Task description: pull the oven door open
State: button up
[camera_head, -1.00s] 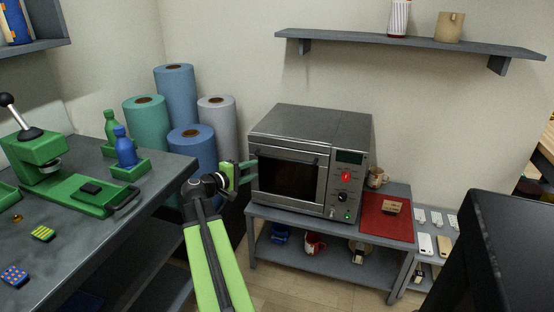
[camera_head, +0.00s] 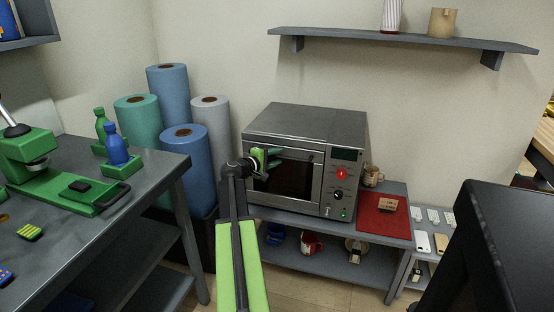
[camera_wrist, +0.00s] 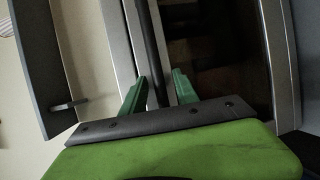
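The oven (camera_head: 305,122) is a grey metal box on a low table. Its door (camera_head: 288,178) looks closed, with a dark window. A dark bar handle (camera_head: 298,156) runs along the door's top; it also shows as a dark bar (camera_wrist: 150,40) in the wrist view. My gripper (camera_head: 271,158) is at the left part of the handle and hides some of it. In the wrist view, my gripper's green fingers (camera_wrist: 160,85) stand on either side of the bar, with gaps visible, so they are open around it.
The oven's control panel (camera_head: 342,180) is right of the door. A red mat (camera_head: 376,222) with a small box lies beside the oven. A workbench (camera_head: 150,170) stands at left, blue and green rolls (camera_head: 188,160) behind. A black surface (camera_head: 510,215) is at right.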

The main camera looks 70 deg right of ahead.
jog(key=shift+c, duration=0.4)
grip_shut()
dwell(1.1)
